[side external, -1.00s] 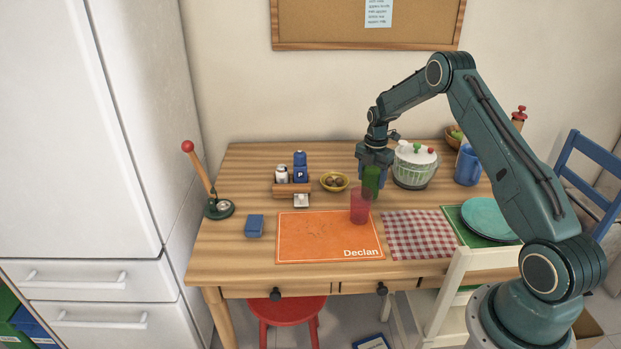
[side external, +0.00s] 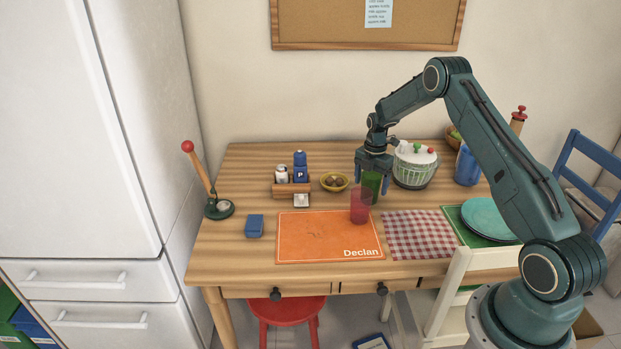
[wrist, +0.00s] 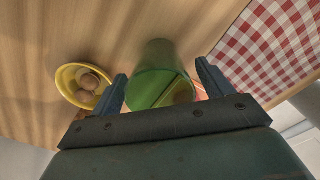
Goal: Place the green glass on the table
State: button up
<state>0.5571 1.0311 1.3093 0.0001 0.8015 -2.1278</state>
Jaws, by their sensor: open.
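The green glass (side external: 372,188) stands upright on the wooden table (side external: 240,180), behind a red glass (side external: 360,206) that partly covers it in the side view. My gripper (side external: 372,180) is open, pointing down, with its blue fingers on either side of the green glass near its top. In the wrist view, the green glass (wrist: 155,75) lies between and beyond the two spread fingertips of my gripper (wrist: 160,85). I see gaps between the fingers and the glass.
A yellow bowl (side external: 334,181) is left of the gripper. An orange placemat (side external: 320,240) and a checkered napkin (side external: 420,235) lie in front.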

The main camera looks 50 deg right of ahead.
notch_tip(320, 180, up, 12)
jog(key=shift+r, duration=0.2)
dwell(0.6)
dwell(0.5)
jog(key=s+a+r+m+t, duration=0.1)
jog(key=s+a+r+m, duration=0.35)
jog(key=a+r, duration=0.5)
jog(key=s+a+r+m+t, duration=0.1)
jog(key=s+a+r+m, duration=0.35)
jog(key=a+r, duration=0.5)
jog(key=s+a+m+t, duration=0.1)
jog(key=s+a+m, duration=0.3)
jog(key=s, duration=0.7)
jog(key=s+a+m+t, duration=0.2)
jog(key=s+a+m, duration=0.3)
jog(key=s, duration=0.6)
jog(key=shift+a+r+t, duration=0.2)
jog(key=shift+a+t, duration=0.1)
jog(key=shift+a, duration=0.9)
